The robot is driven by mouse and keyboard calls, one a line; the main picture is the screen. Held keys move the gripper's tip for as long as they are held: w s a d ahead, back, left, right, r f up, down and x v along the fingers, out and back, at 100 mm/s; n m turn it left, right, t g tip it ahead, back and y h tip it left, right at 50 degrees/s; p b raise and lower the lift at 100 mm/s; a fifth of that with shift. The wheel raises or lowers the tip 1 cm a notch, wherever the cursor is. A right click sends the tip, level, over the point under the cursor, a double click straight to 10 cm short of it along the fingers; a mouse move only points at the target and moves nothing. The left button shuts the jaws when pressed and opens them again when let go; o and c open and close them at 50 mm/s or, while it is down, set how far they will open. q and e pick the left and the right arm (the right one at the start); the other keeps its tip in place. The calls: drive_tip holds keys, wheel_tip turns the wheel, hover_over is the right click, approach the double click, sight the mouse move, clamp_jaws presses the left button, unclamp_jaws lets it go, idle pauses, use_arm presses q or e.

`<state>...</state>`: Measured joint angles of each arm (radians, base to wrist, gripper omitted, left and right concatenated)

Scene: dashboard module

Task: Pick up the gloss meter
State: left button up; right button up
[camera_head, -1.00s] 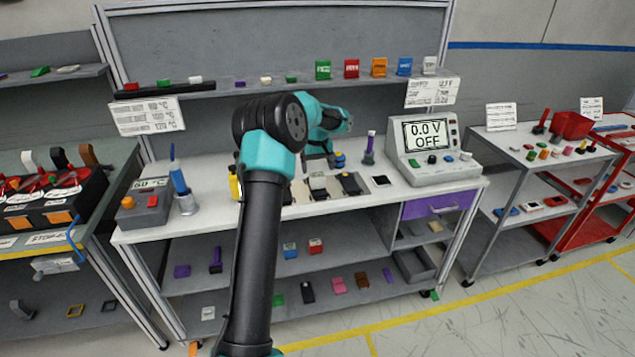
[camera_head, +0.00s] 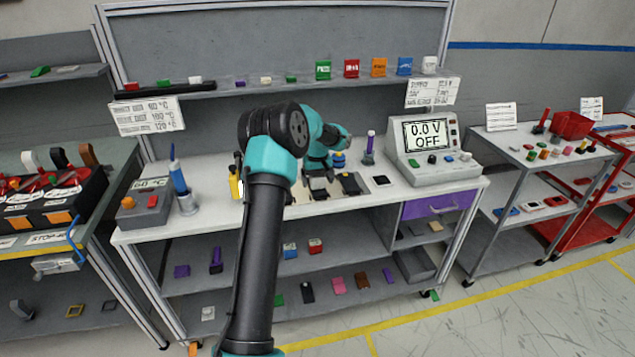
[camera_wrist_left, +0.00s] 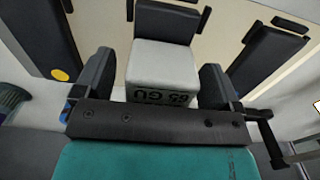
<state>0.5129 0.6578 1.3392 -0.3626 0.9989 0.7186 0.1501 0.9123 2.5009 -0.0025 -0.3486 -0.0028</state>
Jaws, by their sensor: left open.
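The gloss meter, a pale grey block with a dark upper part and a "65 GU" display, shows in the left wrist view (camera_wrist_left: 160,66). It stands on a beige mat on the white bench. In the head view it sits just below my left gripper (camera_head: 318,172), partly hidden by it. In the left wrist view my left gripper (camera_wrist_left: 155,82) is open, with one dark finger on each side of the gloss meter. I cannot tell whether the fingers touch it. My right gripper is not in view.
A dark device (camera_wrist_left: 270,58) stands to the right of the gloss meter, and another with a yellow dot (camera_wrist_left: 30,45) stands to its left. On the bench are a power supply (camera_head: 430,150) and a grey box with an orange knob (camera_head: 143,207). A shelf runs behind.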

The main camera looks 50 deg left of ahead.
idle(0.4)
use_arm(q)
drive_tip(key=c, duration=1.2)
drive_tip(key=shift+o, duration=0.2)
drive_tip(key=shift+r, duration=0.15)
drive_tip(key=shift+r, duration=1.75)
drive_tip(key=s+d+r, duration=0.1)
drive_tip(key=s+d, duration=0.9)
drive_tip(key=d, duration=0.2)
drive_tip(key=shift+s+r, duration=0.15)
drive_tip(key=shift+s, duration=0.15)
